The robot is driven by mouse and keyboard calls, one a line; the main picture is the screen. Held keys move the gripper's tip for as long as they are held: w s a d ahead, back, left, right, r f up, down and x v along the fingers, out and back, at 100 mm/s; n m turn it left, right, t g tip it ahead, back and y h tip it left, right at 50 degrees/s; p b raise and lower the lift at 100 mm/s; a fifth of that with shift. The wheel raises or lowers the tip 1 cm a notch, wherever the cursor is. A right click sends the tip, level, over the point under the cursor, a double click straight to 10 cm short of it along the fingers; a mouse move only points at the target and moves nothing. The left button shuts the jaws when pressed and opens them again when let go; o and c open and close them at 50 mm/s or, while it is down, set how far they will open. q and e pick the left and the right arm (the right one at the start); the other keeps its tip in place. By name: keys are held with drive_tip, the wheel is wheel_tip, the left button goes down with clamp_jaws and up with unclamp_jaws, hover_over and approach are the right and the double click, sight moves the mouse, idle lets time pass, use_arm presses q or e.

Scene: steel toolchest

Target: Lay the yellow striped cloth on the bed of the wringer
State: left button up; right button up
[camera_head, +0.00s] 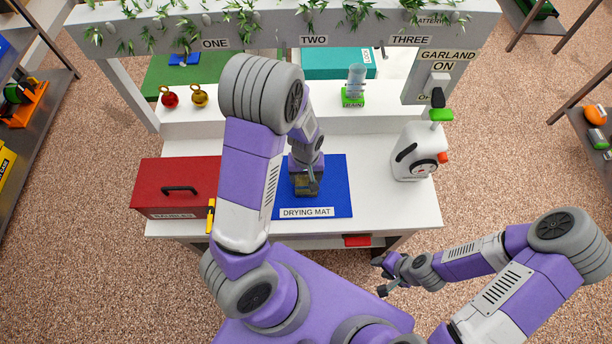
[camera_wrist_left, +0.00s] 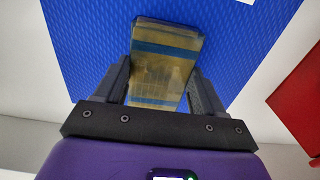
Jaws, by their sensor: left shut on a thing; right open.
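The yellow striped cloth (camera_head: 306,188) is a small folded piece on the blue drying mat (camera_head: 335,180). In the left wrist view the cloth (camera_wrist_left: 165,52) shows dull yellow with blue bands. My left gripper (camera_head: 308,178) points down over the mat; its fingers (camera_wrist_left: 162,75) are shut on the cloth from both sides. I cannot tell whether the cloth is clear of the mat. My right gripper (camera_head: 380,277) is open and empty, off the front of the bench at the right. I cannot make out the wringer for sure; my left arm hides part of the bench.
A red box (camera_head: 165,190) with a black handle stands left of the mat. A white device with a dial (camera_head: 415,155) stands at the right. A green-based clear cylinder (camera_head: 354,85) and two ornaments (camera_head: 199,96) stand on the rear ledge.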

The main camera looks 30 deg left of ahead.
use_arm(q)
drive_tip(key=shift+f, duration=0.1)
drive_tip(key=o, duration=1)
drive_tip(key=shift+o, duration=0.2)
